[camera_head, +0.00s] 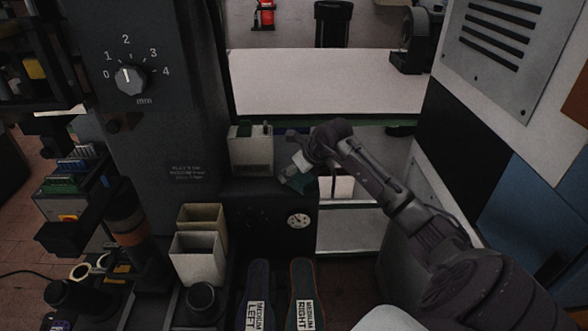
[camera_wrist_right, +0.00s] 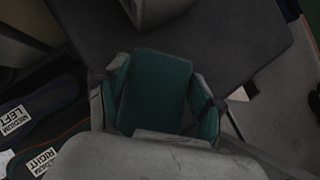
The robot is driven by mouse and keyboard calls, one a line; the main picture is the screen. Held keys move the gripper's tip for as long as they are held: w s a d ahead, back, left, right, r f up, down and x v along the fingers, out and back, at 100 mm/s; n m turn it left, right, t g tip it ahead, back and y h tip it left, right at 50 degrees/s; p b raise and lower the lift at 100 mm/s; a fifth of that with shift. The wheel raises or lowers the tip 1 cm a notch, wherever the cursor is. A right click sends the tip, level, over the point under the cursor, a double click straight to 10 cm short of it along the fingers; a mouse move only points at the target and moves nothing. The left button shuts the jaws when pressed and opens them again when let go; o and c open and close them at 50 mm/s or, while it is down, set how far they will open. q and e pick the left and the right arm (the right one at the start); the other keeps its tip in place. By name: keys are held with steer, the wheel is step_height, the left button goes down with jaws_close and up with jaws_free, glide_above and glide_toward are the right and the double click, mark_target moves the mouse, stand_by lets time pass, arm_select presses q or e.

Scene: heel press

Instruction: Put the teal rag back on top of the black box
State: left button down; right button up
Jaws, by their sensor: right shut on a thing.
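The teal rag (camera_wrist_right: 155,88) is gripped between the two fingers of my right gripper (camera_wrist_right: 158,95). In the head view, a small teal part of the rag (camera_head: 297,183) shows below my right gripper (camera_head: 296,172). The black box (camera_head: 268,214), with a round gauge on its front, stands below and to the left. Its dark flat top (camera_wrist_right: 232,38) lies behind the rag in the wrist view. The rag is at the right end of the box top; I cannot tell whether it touches it. My left gripper is not in view.
A light grey box (camera_head: 251,152) stands on the black box, left of my gripper. Two open bins (camera_head: 198,258) are at the box's left front. Insoles marked left (camera_head: 258,300) and right (camera_head: 302,295) lie in front. A grey machine column (camera_head: 160,90) rises at left.

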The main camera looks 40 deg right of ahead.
steer(key=shift+f, duration=0.15)
steer(key=o, duration=1.5)
steer(key=shift+o, duration=0.2)
steer(key=shift+r, duration=0.2)
steer(key=shift+s+r, duration=0.1)
steer(key=shift+r, duration=0.05)
steer(key=b+v, duration=0.1)
steer(key=v, duration=1)
steer(key=shift+s+r+b, duration=0.2)
steer(key=shift+r+b, duration=0.1)
steer(key=shift+b, duration=0.1)
